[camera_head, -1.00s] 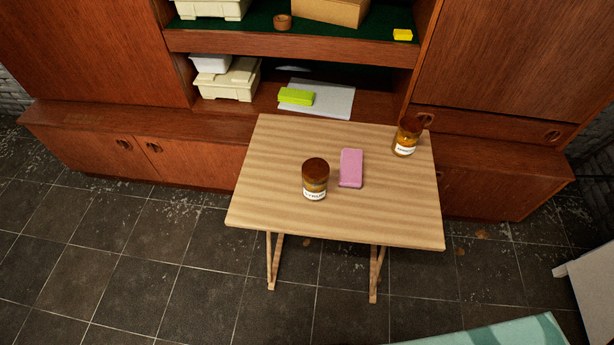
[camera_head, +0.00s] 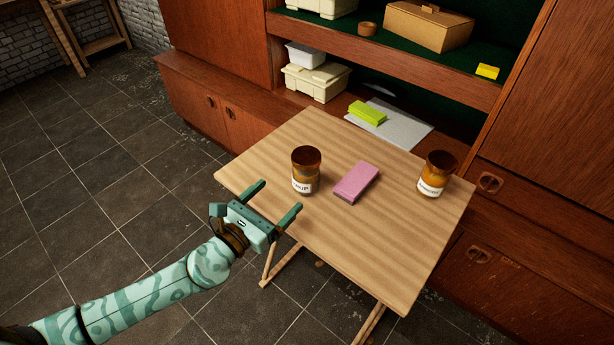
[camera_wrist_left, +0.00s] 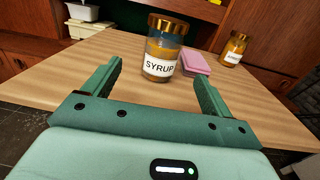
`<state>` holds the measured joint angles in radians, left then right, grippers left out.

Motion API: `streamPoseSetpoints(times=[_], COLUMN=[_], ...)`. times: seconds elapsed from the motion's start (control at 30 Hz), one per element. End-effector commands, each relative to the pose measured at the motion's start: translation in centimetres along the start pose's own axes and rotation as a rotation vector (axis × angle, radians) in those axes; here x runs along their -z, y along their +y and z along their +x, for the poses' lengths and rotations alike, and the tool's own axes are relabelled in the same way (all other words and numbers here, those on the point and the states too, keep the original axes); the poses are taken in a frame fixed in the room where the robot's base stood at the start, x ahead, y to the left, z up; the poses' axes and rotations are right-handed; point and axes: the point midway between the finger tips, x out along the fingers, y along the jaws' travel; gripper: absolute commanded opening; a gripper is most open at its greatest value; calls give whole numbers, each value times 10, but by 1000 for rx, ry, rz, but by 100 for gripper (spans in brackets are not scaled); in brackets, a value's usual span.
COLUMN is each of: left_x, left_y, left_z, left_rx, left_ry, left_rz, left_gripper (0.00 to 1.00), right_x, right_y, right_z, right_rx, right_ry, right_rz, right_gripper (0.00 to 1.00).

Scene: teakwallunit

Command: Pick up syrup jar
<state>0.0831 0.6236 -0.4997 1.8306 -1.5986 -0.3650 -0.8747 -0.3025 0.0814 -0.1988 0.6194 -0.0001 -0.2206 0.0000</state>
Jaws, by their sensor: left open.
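The syrup jar (camera_head: 305,170) stands upright on the wooden folding table (camera_head: 400,255), toward its left side. It has a brown lid, amber contents and a white label. In the left wrist view the jar (camera_wrist_left: 162,48) reads "SYRUP" and stands beyond and between the fingertips. My left gripper (camera_head: 276,200) is open and empty at the table's near-left edge, short of the jar and apart from it. Its two fingers also show in the left wrist view (camera_wrist_left: 158,78). My right gripper is in neither view.
A pink block (camera_head: 356,182) lies just right of the syrup jar. A second labelled amber jar (camera_head: 436,174) stands near the table's right edge. Behind the table, a wooden wall unit (camera_head: 222,40) holds boxes, a green block (camera_head: 367,112) and a grey sheet (camera_head: 402,128).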

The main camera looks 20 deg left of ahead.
Motion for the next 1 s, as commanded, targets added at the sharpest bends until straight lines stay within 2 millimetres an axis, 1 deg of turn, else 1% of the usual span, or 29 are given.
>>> streamPoseSetpoints(times=[0.03,0.1,0.2,0.43,0.6,0.7,0.8,0.97,1.0], left_x=[-2,-1,0,-1,-2,-1,0,-1,-1], left_y=[0,0,0,-2,-7,-7,-7,-7,-7], left_z=[14,30,46,66,95,106,110,110,110], left_rx=[-2,-2,-1,-1,-2,-1,-1,-1,-1], left_ry=[-5,-2,0,1,1,3,4,4,4], left_rz=[-2,-4,-4,-6,-7,-7,-6,-6,-6], left_gripper=[85,85,85,85,85,85,85,85,77], right_x=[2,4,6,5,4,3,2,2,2], right_y=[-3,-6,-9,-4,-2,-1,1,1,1], right_z=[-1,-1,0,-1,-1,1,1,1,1], right_rx=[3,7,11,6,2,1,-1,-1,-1], right_ry=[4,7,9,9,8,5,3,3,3], right_rz=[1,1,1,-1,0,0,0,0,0], right_gripper=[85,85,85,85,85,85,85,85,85])
